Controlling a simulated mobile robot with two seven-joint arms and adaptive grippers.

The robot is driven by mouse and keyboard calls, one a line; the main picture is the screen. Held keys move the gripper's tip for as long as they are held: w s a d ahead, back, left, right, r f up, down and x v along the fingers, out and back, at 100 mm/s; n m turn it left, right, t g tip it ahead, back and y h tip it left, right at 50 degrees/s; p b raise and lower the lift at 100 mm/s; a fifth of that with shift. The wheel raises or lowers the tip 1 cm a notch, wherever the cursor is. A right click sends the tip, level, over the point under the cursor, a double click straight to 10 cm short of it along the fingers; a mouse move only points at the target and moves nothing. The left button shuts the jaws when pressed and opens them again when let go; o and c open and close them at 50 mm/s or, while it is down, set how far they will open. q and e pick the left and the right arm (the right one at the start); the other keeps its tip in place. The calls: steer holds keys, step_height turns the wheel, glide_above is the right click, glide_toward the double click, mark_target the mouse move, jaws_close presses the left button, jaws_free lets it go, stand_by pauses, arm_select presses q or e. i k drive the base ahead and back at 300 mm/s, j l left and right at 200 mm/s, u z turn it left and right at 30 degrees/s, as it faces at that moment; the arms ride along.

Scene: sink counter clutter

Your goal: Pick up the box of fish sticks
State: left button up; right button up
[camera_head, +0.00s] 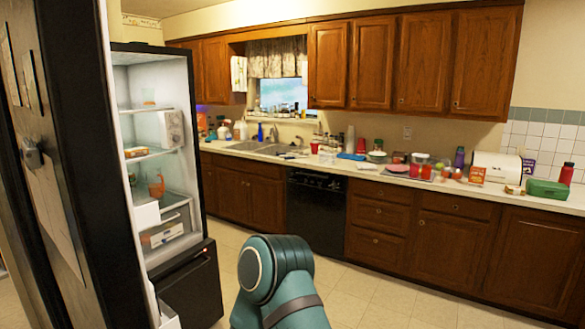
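No box in view can be read clearly as fish sticks. A small orange box (477,174) stands on the counter at the right. A purple box (528,167) stands further right, beside the white bread box. A pale box (166,234) lies low in the open fridge (150,150), partly hidden by the bin around it. Their labels are too small to read. A teal link of one of my arms shows at the bottom centre. Neither gripper is in view.
The fridge stands open at the left, its dark door (75,160) close to me. The long counter (390,178) holds a sink (268,149), cups, jars, a white bread box (497,166), a green case (547,190) and a red bottle (566,174). The tiled floor (375,300) in front is clear.

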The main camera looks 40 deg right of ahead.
mark_target(328, 158)
steer(key=k+z, duration=0.1)
steer(key=k, duration=0.55)
steer(key=l+z, duration=0.1)
steer(key=z, duration=1.35)
steer(key=i+z, duration=0.3)
steer(key=i, duration=1)
steer(key=i+u, duration=0.25)
steer(key=i, duration=0.45)
steer(key=i+u, duration=0.3)
steer(key=i, duration=0.4)
steer(key=i+u, duration=0.15)
steer(key=i, duration=0.85)
steer(key=i+u, duration=0.1)
steer(key=i, duration=0.85)
steer(key=i+l+u, duration=0.15)
steer(key=i, duration=0.85)
steer(key=i+z, duration=0.3)
steer(key=z, duration=0.15)
steer(key=i+j+z, duration=0.2)
steer(key=z, duration=0.25)
steer(key=i, duration=0.1)
